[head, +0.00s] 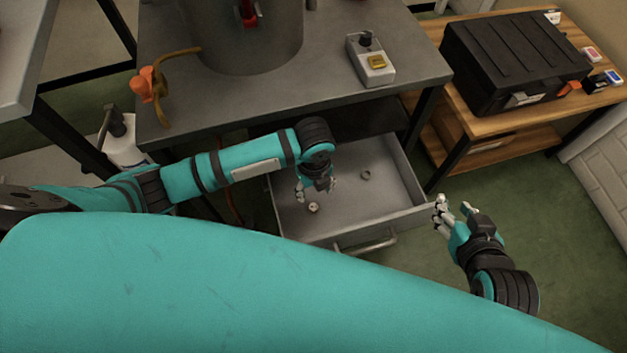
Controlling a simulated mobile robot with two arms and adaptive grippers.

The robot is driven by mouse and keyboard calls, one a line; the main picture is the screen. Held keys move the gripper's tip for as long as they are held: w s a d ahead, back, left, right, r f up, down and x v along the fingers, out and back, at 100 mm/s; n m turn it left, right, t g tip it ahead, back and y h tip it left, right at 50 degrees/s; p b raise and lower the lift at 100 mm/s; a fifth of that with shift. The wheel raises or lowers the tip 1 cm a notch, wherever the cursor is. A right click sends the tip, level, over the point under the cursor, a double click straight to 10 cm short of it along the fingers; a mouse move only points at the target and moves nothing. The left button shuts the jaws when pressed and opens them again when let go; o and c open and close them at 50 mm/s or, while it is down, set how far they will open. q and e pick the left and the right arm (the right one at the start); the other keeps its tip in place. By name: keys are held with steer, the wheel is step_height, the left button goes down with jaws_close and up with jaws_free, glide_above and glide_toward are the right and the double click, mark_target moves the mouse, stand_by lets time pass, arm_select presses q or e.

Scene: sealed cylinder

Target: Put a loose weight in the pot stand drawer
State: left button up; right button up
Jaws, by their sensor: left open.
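The pot stand drawer (338,226) is pulled open below the grey metal stand (310,106). A small round pale metal piece (314,207), possibly a weight, lies on the drawer floor at the left. A small grey ring-like piece (366,174) lies further right and back in it. My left gripper (316,192) is over the drawer's left part, pointing down, open, just behind the round piece; I see nothing in its fingers. My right gripper (453,206) is open and empty, outside the drawer's front right corner.
A large grey pot (244,40) stands on the stand, with an orange-handled strap (150,90) at left and a small grey box with a yellow patch (372,62) at right. A black case (515,60) sits on a wooden bench (470,118). A white bottle (124,145) stands left.

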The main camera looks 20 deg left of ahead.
arm_select(q)
steer(key=s+d+r+n+t+h, duration=0.35)
steer(key=d+r+n, duration=0.35)
steer(key=n, duration=0.4)
steer(key=s+a+r+n+t+y, duration=0.2)
steer(key=a+r+n+t, duration=0.2)
steer(key=a+n, duration=0.9)
step_height(320, 180, up, 2)
steer(key=shift+a+r+t, duration=0.2)
steer(key=shift+a+t, duration=0.05)
steer(key=shift+t, duration=0.1)
arm_select(e)
steer(key=shift+s+d+f+g, duration=0.25)
steer(key=shift+s+f+g, duration=0.25)
steer(key=shift+s, duration=0.15)
steer(key=shift+s+d+f+g, duration=0.2)
steer(key=shift+s+f+g, duration=0.25)
steer(key=shift+s, duration=0.15)
